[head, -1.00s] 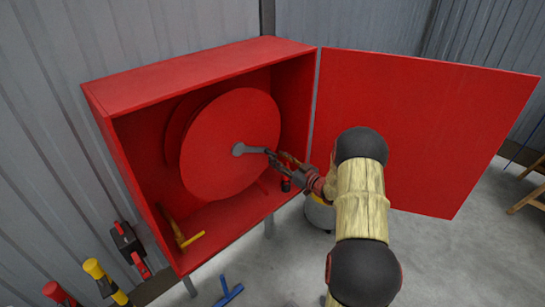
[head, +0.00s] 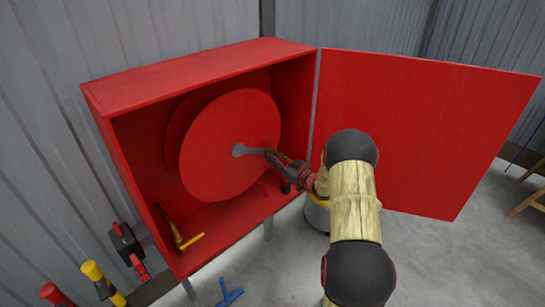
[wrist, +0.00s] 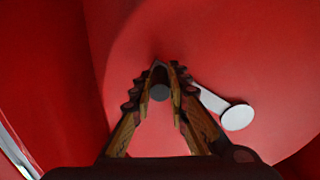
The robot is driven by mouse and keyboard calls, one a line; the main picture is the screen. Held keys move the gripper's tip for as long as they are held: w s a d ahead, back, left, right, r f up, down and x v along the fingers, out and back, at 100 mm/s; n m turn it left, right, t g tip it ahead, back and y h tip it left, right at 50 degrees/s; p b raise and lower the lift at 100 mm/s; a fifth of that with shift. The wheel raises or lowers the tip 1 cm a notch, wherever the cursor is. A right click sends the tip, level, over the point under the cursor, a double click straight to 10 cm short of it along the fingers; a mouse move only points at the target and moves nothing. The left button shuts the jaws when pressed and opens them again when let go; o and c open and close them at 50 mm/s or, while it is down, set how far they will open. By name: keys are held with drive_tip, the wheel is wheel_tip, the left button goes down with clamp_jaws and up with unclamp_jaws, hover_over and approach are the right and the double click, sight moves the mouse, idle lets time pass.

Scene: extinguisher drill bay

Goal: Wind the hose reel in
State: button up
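The red hose reel (head: 220,150) stands inside the open red cabinet (head: 190,60). Its flat round face fills much of the wrist view (wrist: 230,50). A grey crank runs from the round hub (head: 238,150), which also shows in the wrist view (wrist: 237,117), out to the right. My gripper (head: 272,156) is at the outer end of the crank. In the wrist view its fingers (wrist: 162,85) close in on both sides of the grey round crank handle (wrist: 160,92). The fingers hide part of the crank. No hose can be made out.
The cabinet door (head: 420,130) is swung open to the right. A yellow T-shaped piece (head: 182,238) and a small dark object (head: 285,187) are in the cabinet. A blue T-shaped piece (head: 229,293) is below, and a wooden stand (head: 530,203) is at far right.

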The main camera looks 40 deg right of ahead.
clamp_jaws()
idle(0.3)
